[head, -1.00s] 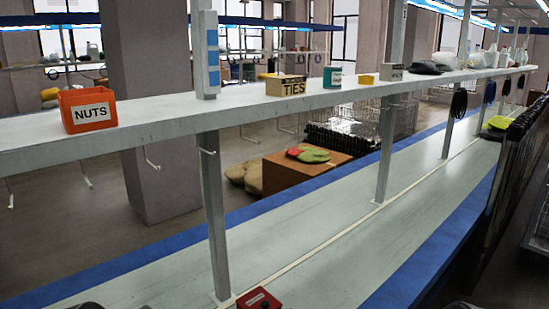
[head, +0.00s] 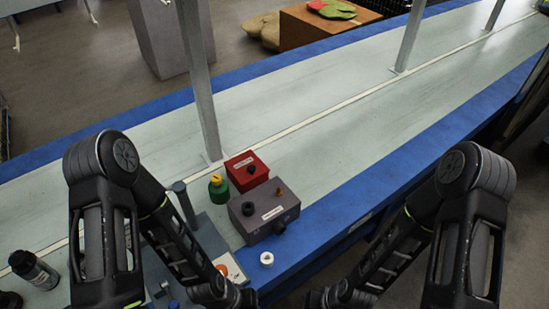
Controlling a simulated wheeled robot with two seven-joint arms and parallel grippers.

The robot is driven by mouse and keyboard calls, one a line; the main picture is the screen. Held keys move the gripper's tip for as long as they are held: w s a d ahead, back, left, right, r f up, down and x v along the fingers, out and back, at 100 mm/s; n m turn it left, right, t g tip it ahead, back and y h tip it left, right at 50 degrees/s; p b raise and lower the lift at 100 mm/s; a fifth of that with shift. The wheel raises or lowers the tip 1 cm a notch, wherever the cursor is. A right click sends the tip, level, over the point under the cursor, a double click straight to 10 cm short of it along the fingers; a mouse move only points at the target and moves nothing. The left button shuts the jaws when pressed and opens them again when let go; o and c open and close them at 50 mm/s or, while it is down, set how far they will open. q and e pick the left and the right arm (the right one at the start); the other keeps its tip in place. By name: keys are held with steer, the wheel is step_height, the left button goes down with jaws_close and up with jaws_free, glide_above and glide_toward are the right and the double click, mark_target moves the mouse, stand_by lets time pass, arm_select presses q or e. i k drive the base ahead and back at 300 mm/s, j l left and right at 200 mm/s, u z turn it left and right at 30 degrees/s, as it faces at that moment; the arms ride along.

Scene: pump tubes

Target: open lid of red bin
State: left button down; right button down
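The red bin (head: 246,170) is a small red box with a white label and a dark knob on top. It stands on the pale worktop just right of the grey post, and its lid looks shut. My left arm comes in from the left and my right arm from the right. Both reach down to the bottom edge, nearer to me than the red bin and apart from it. Only the wrist parts show there; the fingers of both grippers are out of the picture.
A dark grey box (head: 265,212) with knobs stands in front of the red bin. A green bottle with a yellow cap (head: 218,189) stands left of it. A white ring (head: 267,259) lies near the blue front edge. The worktop to the right is clear.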

mark_target(246, 166)
steer(key=i+l, duration=0.15)
steer(key=l, duration=0.15)
steer(key=i+l+u, duration=0.1)
steer(key=l, duration=0.25)
steer(key=i+l, duration=0.25)
steer(key=i+l+u, duration=0.1)
steer(key=l, duration=0.3)
steer(key=i+l, duration=0.2)
steer(key=i+l+u, duration=0.1)
steer(key=l, duration=0.35)
steer(key=i, duration=0.05)
